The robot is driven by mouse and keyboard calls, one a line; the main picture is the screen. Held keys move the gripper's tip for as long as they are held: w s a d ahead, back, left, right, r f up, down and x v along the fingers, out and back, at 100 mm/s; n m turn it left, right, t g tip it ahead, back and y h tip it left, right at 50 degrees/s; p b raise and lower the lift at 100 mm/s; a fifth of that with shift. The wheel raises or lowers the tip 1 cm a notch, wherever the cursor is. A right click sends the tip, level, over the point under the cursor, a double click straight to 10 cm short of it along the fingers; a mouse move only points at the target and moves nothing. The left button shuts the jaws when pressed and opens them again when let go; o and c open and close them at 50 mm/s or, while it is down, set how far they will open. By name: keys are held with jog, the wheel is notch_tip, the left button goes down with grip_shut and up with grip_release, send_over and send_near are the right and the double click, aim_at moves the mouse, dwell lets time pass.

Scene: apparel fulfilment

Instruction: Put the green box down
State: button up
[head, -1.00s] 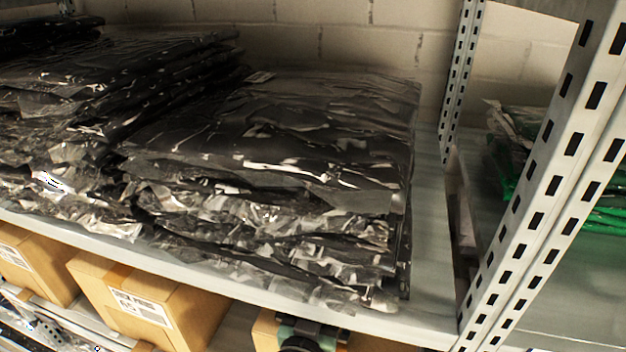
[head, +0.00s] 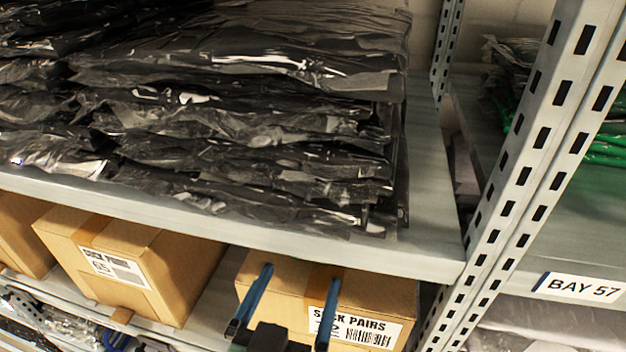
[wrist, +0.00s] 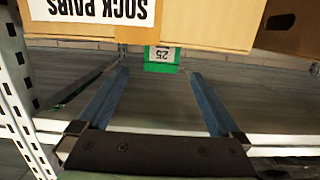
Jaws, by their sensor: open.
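A small green box (wrist: 161,68) with a white number label shows in the wrist view, between the tips of my fingers. It lies just past the edge of a cardboard box marked SOCK PAIRS (wrist: 200,28); I cannot tell whether it rests on that box or behind it. I do not see it in the head view. My gripper (wrist: 159,75) is open, its two blue fingers wide apart, with a visible gap on each side of the green box. In the head view my gripper (head: 302,274) is in front of the same cardboard box (head: 255,290), below the upper shelf's edge.
The upper shelf (head: 430,255) carries stacks of black bagged garments (head: 250,140). Another cardboard box (head: 150,265) stands to the left on the lower level. A slotted upright (head: 530,150) stands at right, with green bagged garments (head: 605,150) and a BAY 57 label (head: 583,287) beyond it.

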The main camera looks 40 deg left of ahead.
aim_at(308, 268)
jog(key=shift+w+a+f+b, duration=0.2)
jog(key=shift+a+f+b, duration=0.05)
jog(key=shift+b, duration=0.35)
jog(key=b+x, duration=0.2)
jog(key=b, duration=0.1)
jog(key=x, duration=0.1)
jog(key=p+x, duration=0.1)
jog(key=x, duration=0.2)
jog(key=shift+r, duration=0.3)
jog(key=shift+p+x, duration=1.5)
jog(key=shift+x, duration=1.65)
jog(key=shift+f, duration=0.15)
jog(key=c, duration=1.3)
jog(key=shift+c, duration=0.9)
